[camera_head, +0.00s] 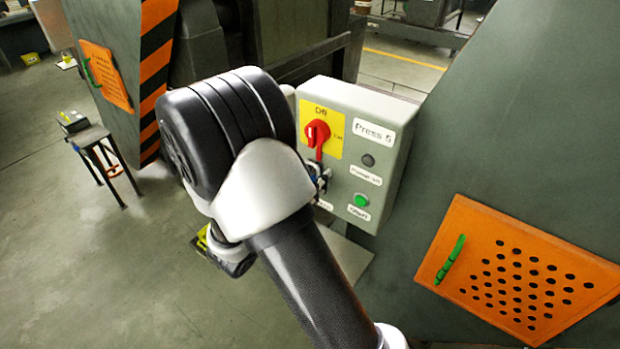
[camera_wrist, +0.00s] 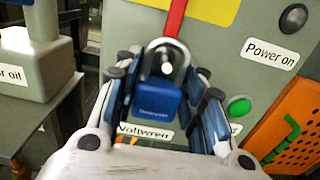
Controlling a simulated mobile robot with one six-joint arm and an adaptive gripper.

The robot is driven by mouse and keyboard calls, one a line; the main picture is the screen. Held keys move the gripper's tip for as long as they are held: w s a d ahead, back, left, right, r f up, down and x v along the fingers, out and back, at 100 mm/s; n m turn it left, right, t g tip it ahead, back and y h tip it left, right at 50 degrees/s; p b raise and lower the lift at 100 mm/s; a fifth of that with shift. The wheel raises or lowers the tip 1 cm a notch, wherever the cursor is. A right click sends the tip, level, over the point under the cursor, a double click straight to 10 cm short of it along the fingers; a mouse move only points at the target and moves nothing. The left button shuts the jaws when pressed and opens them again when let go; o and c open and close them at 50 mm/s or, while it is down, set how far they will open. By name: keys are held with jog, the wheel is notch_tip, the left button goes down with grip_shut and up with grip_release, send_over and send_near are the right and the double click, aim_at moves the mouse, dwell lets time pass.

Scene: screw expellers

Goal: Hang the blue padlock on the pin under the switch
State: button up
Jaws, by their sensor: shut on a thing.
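The blue padlock (camera_wrist: 157,99) is upright between the fingers of my gripper (camera_wrist: 160,88), which is shut on it. Its metal shackle points up, and a small pale pin tip (camera_wrist: 167,68) shows inside the shackle's loop. I cannot tell whether the shackle is around the pin or only in front of it. The red switch (camera_head: 317,133) is on a yellow plate on the grey control box, its handle pointing down. The handle's lower end (camera_wrist: 175,18) is just above the shackle in the wrist view. In the head view my arm hides most of my gripper (camera_head: 318,178).
The control box (camera_head: 385,103) carries a green button (camera_head: 361,200) and a dark lamp (camera_head: 368,160) right of my gripper. An orange perforated panel (camera_head: 520,270) is at lower right. A small table (camera_head: 88,137) stands at left. A grey container (camera_wrist: 38,60) is left of my gripper.

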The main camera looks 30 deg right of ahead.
jog(key=shift+s+d+f+b, duration=0.1)
jog(key=shift+d+f+b, duration=0.25)
jog(key=shift+f+b, duration=0.2)
dwell(0.4)
jog(key=o, duration=1.2)
jog(key=shift+w+d+f, duration=0.25)
jog(key=shift+w+d, duration=0.1)
jog(key=shift+d, duration=0.35)
jog(key=shift+a+r, duration=0.1)
jog(key=o, duration=0.8)
jog(key=shift+a, duration=0.1)
jog(key=v, duration=1)
